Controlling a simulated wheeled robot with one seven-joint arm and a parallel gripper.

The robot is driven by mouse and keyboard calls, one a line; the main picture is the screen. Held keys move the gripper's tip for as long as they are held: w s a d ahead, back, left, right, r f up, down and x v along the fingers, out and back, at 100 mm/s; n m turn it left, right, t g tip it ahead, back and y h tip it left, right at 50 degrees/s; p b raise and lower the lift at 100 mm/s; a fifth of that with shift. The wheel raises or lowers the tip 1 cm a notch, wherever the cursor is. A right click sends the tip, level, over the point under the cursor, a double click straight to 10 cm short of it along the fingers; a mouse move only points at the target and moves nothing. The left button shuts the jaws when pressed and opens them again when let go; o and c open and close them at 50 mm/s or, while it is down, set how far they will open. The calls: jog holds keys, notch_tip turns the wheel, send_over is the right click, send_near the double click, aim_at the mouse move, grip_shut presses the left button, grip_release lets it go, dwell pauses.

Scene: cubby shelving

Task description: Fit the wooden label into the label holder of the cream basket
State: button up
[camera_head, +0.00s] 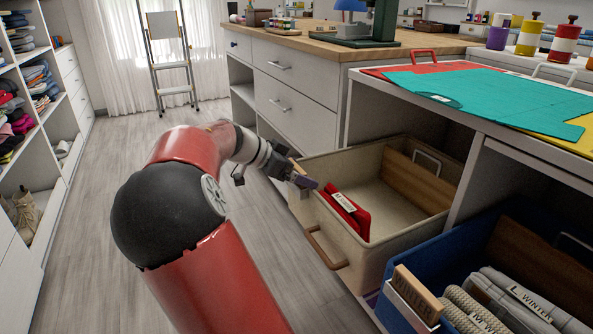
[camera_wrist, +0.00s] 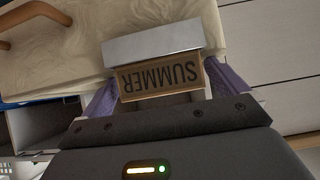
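The wooden label (camera_wrist: 162,78), marked SUMMER, sits between the two purple fingers of my gripper (camera_wrist: 163,88), which touch its side edges. Its lettering looks upside down in the wrist view. The grey label holder (camera_wrist: 152,44) is on the front of the cream basket (camera_wrist: 80,22). The label's upper edge is right at the holder in that view; I cannot tell whether it is inside. In the head view my gripper (camera_head: 301,180) is at the front left of the cream basket (camera_head: 378,247), and the holder is hidden there.
A red folded item (camera_head: 347,213) lies in the cream basket. A wooden handle (camera_head: 326,250) sticks out of its front. To the right, a blue basket (camera_head: 405,258) holds grey clothes and bears its own wooden label.

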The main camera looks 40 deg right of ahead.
jog(key=shift+f, duration=0.1)
jog(key=v, duration=0.8)
jog(key=shift+p, duration=0.4)
jog(key=shift+d, duration=0.1)
jog(key=s+a+n+t+y+p, duration=0.6)
jog(key=s+a+n+t+y, duration=0.2)
jog(key=s+a+n, duration=1.2)
jog(key=s+a+y, duration=0.2)
jog(key=a, duration=0.1)
jog(key=shift+a+f+n+y, duration=0.2)
jog(key=shift+f+n+y, duration=0.1)
jog(key=shift+f, duration=0.1)
